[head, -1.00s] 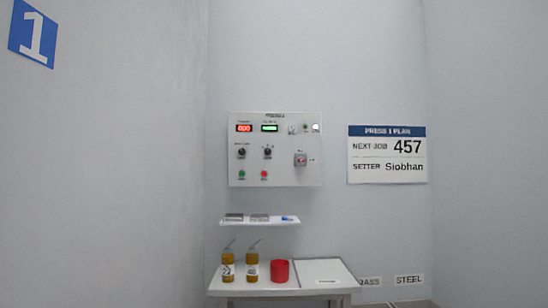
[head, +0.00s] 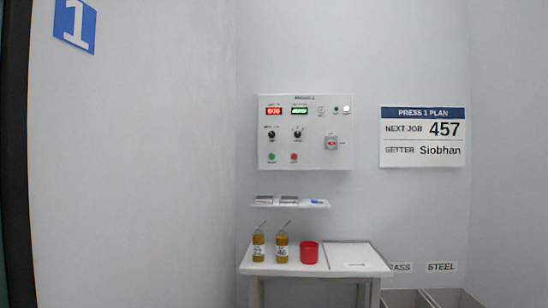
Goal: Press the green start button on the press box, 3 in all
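The press box (head: 305,170) is a white panel on the back wall, with a red display and a green display at its top. The green start button (head: 272,157) is at its lower left, beside a red button (head: 294,157). Two black knobs sit above these buttons, and a red and grey switch (head: 331,143) is at the right. Nothing touches the panel. My gripper is not in view.
A small shelf (head: 320,205) is below the panel. A white table (head: 262,269) holds two amber bottles (head: 258,246), a red cup (head: 309,252) and a flat white tray (head: 352,256). Bins (head: 405,299) stand at lower right. A plan sign (head: 422,136) hangs right of the panel.

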